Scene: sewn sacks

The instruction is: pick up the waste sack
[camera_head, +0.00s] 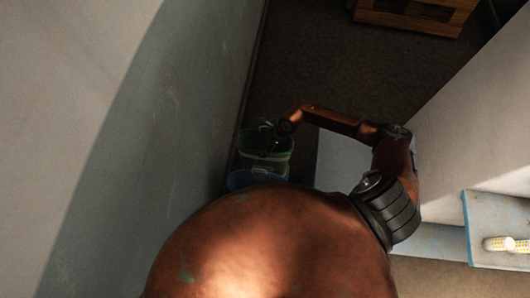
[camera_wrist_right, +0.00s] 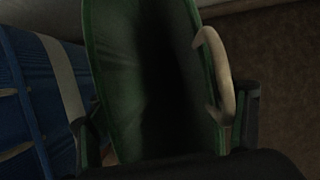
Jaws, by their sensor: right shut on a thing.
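A green sack (camera_head: 252,143) stands open-topped near the wall in the head view. It fills the middle of the right wrist view (camera_wrist_right: 110,50), with its dark inside facing the camera and a pale curved handle (camera_wrist_right: 224,75) on its rim. My right gripper (camera_head: 274,147) reaches down to the top of this sack. In the wrist view its fingers (camera_wrist_right: 163,120) sit on either side of the green sack, shut on it; the exact contact is dark. I cannot read any label marking it as waste. My left gripper is not in view.
A blue sack (camera_head: 240,180) stands right beside the green one; its pale stripe shows in the wrist view (camera_wrist_right: 66,85). A grey wall (camera_head: 170,130) rises close on the left. A wooden piece of furniture (camera_head: 410,14) is at the top. Dark floor (camera_head: 330,70) beyond the sacks is clear.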

